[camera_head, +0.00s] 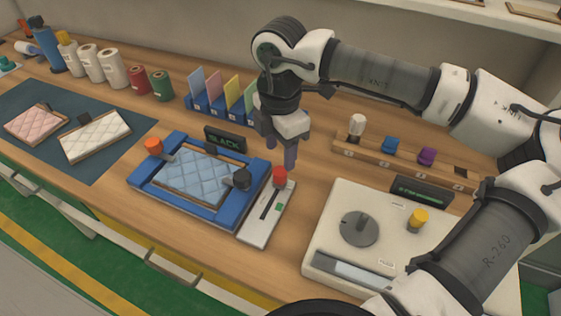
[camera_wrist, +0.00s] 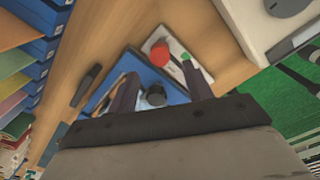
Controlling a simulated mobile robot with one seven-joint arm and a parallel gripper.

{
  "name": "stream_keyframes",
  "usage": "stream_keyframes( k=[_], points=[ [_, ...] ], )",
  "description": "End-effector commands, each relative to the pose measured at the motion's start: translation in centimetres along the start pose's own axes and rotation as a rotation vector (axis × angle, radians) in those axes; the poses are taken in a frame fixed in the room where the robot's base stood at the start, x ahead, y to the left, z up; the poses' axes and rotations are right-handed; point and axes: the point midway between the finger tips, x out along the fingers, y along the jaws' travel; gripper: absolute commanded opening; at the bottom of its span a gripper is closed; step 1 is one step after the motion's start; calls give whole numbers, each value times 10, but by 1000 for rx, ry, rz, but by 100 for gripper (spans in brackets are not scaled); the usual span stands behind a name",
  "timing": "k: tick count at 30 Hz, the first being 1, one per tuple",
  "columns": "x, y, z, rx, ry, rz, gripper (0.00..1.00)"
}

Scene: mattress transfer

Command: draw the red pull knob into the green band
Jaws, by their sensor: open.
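The red pull knob (camera_head: 280,175) stands at the far end of a slotted pale panel (camera_head: 252,232), beside the blue frame. A small green band (camera_head: 279,207) shows on this panel nearer the front than the knob. My gripper (camera_head: 280,158) is open and empty, fingers pointing down, above and just behind the knob; I cannot tell the exact gap. In the wrist view the red knob (camera_wrist: 160,53) lies beyond and between my spread fingers (camera_wrist: 162,84), not held. The green band (camera_wrist: 187,57) shows to its right, near one fingertip.
The blue frame (camera_head: 145,189) with a quilted light-blue pad, orange knob and black knob stands left of the panel. A white station (camera_head: 322,222) with a yellow knob is at right. A wooden peg rack (camera_head: 372,165) and coloured card holders (camera_head: 215,112) stand behind.

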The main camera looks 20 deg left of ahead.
Motion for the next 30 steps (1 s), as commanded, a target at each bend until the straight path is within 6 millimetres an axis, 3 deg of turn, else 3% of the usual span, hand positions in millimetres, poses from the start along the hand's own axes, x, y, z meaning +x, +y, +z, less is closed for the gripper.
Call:
stream_keyframes(
  k=[9, 21, 30],
  points=[
    [49, 0, 0, -1, 1, -1, 50],
    [59, 0, 0, 0, -1, 0, 50],
    [58, 0, 0, 0, -1, 0, 14]
  ],
)
